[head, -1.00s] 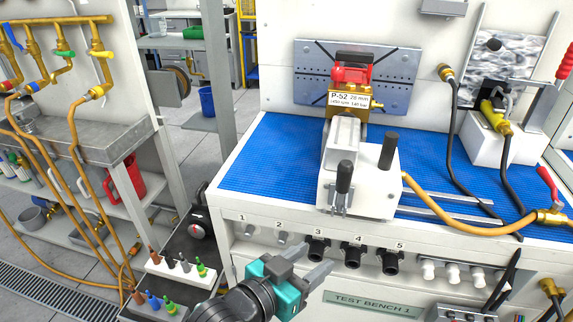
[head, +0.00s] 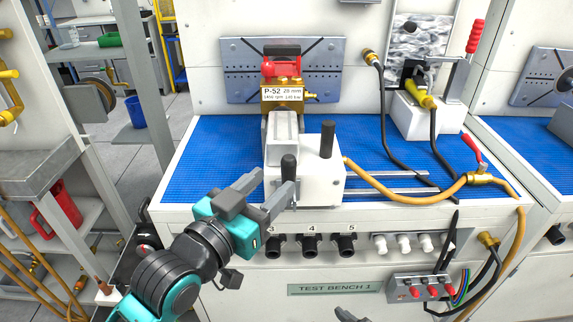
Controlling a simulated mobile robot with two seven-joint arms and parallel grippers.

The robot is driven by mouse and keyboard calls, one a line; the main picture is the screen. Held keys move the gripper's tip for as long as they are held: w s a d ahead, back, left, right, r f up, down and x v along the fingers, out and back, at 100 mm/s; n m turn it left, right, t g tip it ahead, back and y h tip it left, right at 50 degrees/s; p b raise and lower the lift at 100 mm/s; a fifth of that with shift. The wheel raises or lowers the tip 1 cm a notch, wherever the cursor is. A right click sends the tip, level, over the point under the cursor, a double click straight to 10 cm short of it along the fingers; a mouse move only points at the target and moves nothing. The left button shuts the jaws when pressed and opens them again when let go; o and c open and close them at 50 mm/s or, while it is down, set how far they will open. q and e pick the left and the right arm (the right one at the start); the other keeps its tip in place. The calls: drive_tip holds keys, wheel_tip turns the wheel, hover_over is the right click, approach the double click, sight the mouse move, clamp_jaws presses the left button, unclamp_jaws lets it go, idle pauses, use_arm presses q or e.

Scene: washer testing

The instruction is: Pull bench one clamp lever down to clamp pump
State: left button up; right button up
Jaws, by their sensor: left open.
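The pump (head: 283,93), brass with a red top and a P-52 label, sits upright at the back of test bench 1. A white clamp block (head: 322,188) stands in front of it. A short upright lever with a black grip (head: 288,166) is at the block's front left; a taller black post (head: 328,139) rises on its right. My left gripper (head: 277,182) is open, its two grey fingers pointing at the short lever. The lever's lower part is hidden by a finger; I cannot tell whether they touch. Only a grey tip, probably my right gripper (head: 349,314), shows at the bottom edge.
A yellow hose (head: 385,192) runs from the block to a valve with a red handle (head: 471,148). Black ports and white fittings line the bench front. A red-handled lever (head: 475,38) stands at the back right. Blue matting (head: 215,160) left of the block is clear.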

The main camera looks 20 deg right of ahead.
sight(284, 171)
use_arm(q)
drive_tip(key=x, duration=0.6)
drive_tip(key=shift+w+d, duration=0.25)
drive_tip(key=shift+c, duration=0.2)
clamp_jaws()
